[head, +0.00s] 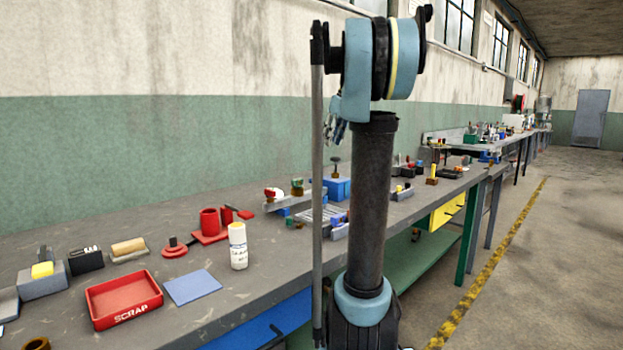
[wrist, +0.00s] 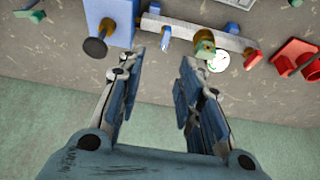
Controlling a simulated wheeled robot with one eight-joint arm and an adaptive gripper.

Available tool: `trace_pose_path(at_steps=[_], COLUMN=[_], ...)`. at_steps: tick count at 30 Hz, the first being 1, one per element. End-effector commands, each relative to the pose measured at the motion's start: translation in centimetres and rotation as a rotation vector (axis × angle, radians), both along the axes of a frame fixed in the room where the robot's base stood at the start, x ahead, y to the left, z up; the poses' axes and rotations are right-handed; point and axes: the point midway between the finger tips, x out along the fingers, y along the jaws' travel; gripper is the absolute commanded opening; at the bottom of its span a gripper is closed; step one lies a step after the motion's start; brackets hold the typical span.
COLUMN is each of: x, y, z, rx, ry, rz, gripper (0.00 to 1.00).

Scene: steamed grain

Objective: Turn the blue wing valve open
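The blue wing valve (wrist: 166,37) sits on a pale metal bar (wrist: 185,31) in the wrist view, just beyond the gap between my fingertips. My gripper (wrist: 162,62) is open and empty, with its fingers on either side of that gap and apart from the valve. My arm hides the blue valve there.
A blue block (wrist: 108,20) with a dark round knob (wrist: 95,47) stands close left of the blue valve in the wrist view. Red parts (wrist: 296,58) lie at the right. In the head view, a red scrap tray (head: 124,298) and white bottle (head: 238,247) stand nearer on the bench.

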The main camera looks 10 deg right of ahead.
Motion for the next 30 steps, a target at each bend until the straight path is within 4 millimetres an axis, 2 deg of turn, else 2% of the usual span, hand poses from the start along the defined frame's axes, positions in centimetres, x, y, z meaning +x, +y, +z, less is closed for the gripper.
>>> trace_pose_path(at_steps=[5, 9, 24, 30], x=[0.7, 1.4, 4.1, 4.9], y=[2.2, 3.4, 5.8, 6.4], z=[-1.4, -3.5, -11.7, -14.3], rx=[0.0, -0.001, 0.0, 0.0], ry=[0.0, -0.001, 0.0, 0.0], rz=[0.026, 0.034, 0.038, 0.037], gripper=[0.33, 0.33, 0.33, 0.33])
